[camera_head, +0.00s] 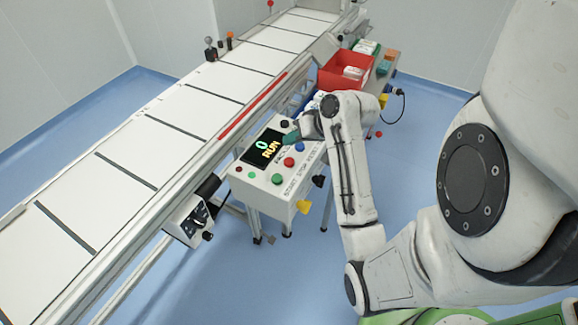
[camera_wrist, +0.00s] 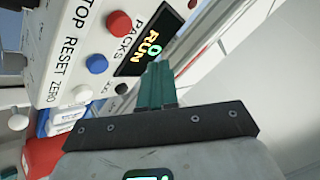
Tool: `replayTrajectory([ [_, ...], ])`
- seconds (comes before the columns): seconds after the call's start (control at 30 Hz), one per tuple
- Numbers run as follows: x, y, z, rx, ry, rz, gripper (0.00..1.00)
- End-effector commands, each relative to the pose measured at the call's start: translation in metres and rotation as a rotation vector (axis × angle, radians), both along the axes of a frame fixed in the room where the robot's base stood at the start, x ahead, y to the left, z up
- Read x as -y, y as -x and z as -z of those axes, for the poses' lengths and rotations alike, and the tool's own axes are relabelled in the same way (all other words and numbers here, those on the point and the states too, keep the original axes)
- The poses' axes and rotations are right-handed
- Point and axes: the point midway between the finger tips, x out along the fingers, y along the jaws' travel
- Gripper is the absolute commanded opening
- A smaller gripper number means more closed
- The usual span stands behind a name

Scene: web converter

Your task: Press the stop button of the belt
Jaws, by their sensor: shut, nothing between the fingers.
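The control box (camera_head: 262,190) stands beside the belt, with a dark display (camera_head: 264,148) reading 0 and RUN. On its sloped top are a green button (camera_head: 277,179), a red stop button (camera_head: 289,161) and a blue button (camera_head: 300,147), in line with START, STOP and RESET lettering. In the wrist view the red button (camera_wrist: 119,24) is up and left of my fingertips, the blue button (camera_wrist: 97,63) left of them. My gripper (camera_head: 291,138) is shut and empty, its teal fingers (camera_wrist: 157,72) over the panel near the display's end. Any gap to the panel is unclear.
The belt (camera_head: 170,110) with white panels runs diagonally behind the box. A red bin (camera_head: 345,72) with white packs stands beyond my gripper. A smaller switch box (camera_head: 190,220) hangs at the belt's near side. The blue floor in front is open.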

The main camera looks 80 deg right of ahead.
Motion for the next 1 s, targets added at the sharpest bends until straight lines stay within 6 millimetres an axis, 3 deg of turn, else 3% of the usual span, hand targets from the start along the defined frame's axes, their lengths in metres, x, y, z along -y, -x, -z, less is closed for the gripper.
replayTrajectory([
  [0.03, 0.0, 0.001, 0.014, 0.0, 0.0, 0.002, 0.0],
  [0.1, 0.0, 0.0, 0.023, 0.0, 0.0, 0.002, 0.0],
  [0.33, 0.0, 0.0, 0.043, 0.0, -0.002, 0.0, 0.0],
  [1.0, 0.0, 0.0, 0.046, 0.0, 0.0, 0.0, 0.0],
])
